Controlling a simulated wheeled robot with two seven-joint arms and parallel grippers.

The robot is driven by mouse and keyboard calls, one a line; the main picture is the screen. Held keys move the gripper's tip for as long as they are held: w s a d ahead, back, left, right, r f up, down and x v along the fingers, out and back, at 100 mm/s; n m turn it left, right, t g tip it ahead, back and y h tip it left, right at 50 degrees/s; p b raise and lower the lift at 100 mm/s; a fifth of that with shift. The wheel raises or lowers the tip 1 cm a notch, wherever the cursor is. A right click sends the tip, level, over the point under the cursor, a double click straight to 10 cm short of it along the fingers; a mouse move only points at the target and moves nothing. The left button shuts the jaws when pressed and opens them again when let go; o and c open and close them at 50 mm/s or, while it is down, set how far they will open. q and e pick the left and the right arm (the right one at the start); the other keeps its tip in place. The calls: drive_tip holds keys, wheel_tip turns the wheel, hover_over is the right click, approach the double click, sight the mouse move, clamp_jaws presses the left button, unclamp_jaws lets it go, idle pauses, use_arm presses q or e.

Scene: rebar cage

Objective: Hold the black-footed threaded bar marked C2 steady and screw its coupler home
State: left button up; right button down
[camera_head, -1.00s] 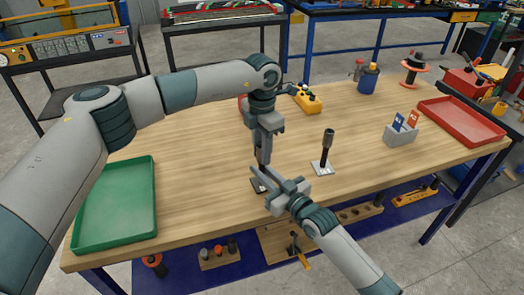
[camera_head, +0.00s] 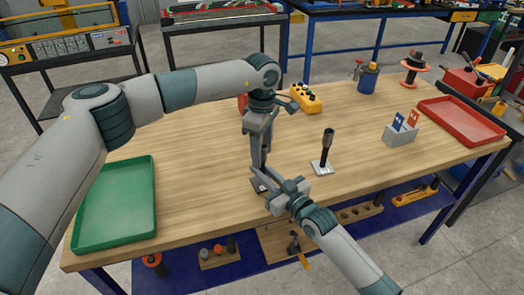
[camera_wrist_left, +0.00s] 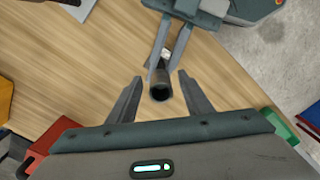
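The black-footed threaded bar stands on the table with its dark foot (camera_head: 257,185) partly hidden by my grippers; no C2 mark is legible. Its dark round coupler (camera_wrist_left: 160,84) shows end-on in the left wrist view, at the top of the bar. My left gripper (camera_head: 258,170) points down over the bar. In the left wrist view its fingers (camera_wrist_left: 162,97) are open on either side of the coupler with gaps, not touching it. My right gripper (camera_head: 270,189) comes from the front right. Its fingers (camera_wrist_left: 164,67) appear closed on the bar below the coupler.
A second upright bar (camera_head: 327,147) with a white foot stands to the right. A green tray (camera_head: 148,205) is at left and a red tray (camera_head: 490,134) at right. A grey block with tags (camera_head: 402,136), a yellow control box (camera_head: 306,97) and a blue container (camera_head: 368,80) stand farther back.

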use_arm(q)
drive_tip(key=shift+r, duration=0.1)
wheel_tip(320, 180, up, 12)
idle(0.8)
use_arm(e)
drive_tip(key=c, duration=1.6)
unclamp_jaws()
drive_tip(key=shift+s, duration=0.1)
drive_tip(key=shift+s+d+f, duration=0.1)
drive_tip(key=shift+s+d, duration=0.3)
drive_tip(key=shift+s, duration=0.1)
use_arm(q)
wheel_tip(320, 180, down, 3)
drive_tip(key=b, duration=0.3)
drive_tip(key=shift+f, duration=0.3)
use_arm(e)
drive_tip(key=shift+v, duration=8)
